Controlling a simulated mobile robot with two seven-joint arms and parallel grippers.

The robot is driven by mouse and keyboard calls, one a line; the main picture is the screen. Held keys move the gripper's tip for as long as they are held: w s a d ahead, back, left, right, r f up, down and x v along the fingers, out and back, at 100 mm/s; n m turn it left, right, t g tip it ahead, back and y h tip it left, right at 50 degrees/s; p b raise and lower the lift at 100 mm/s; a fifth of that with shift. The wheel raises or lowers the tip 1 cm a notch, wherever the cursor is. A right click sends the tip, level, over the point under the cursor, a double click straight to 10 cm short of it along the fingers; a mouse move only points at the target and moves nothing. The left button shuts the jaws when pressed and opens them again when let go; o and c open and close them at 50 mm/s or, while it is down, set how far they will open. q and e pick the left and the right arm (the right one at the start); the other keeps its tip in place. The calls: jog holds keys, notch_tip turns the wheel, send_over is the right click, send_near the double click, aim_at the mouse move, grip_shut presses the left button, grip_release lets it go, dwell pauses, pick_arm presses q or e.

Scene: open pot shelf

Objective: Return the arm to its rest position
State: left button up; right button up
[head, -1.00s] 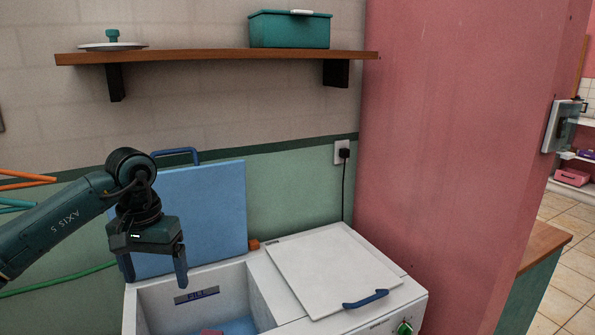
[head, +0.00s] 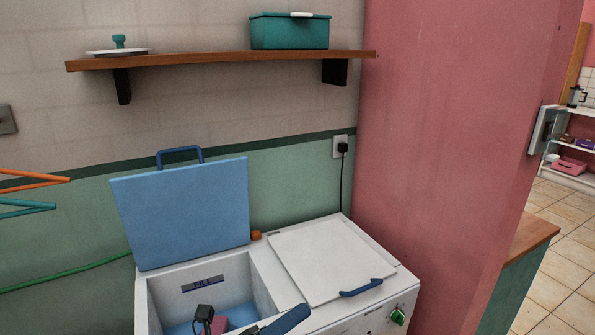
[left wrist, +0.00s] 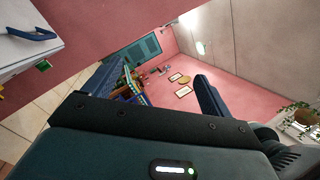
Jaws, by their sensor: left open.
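My left gripper (head: 246,320) shows only in part at the bottom edge of the head view, in front of the white twin-tub machine (head: 335,315). Two dark finger parts stand apart there; the rest of the arm is out of the picture. In the left wrist view the gripper (left wrist: 158,75) is open, its two fingers spread. Nothing is held between them; the far room shows through the gap. My right gripper is in neither view.
The machine's blue lid (head: 185,215) stands upright behind its open tub; a pink thing (head: 220,325) lies inside. A white lid with a blue handle (head: 361,287) is shut. A wooden shelf (head: 225,60) holds a teal box (head: 290,32) and a white lid (head: 118,52). A pink wall (head: 440,150) stands right.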

pick_arm(q)
jog(key=s+a+f+n+t+y+p, duration=0.1)
jog(key=a+f+n+t+y, duration=0.35)
jog(key=n, duration=0.75)
jog(key=s+a+f+n+t+y+p, duration=0.1)
jog(key=s+a+f+n+y, duration=0.1)
jog(key=a+f+n+y, duration=0.75)
jog(key=s+f+n+g+y, duration=0.2)
jog(key=s+f+n+g, duration=0.3)
jog(key=s+n, duration=0.5)
notch_tip(320, 180, down, 3)
jog(key=n, duration=0.3)
jog(key=shift+d+r, duration=0.15)
jog(key=shift+d, duration=0.15)
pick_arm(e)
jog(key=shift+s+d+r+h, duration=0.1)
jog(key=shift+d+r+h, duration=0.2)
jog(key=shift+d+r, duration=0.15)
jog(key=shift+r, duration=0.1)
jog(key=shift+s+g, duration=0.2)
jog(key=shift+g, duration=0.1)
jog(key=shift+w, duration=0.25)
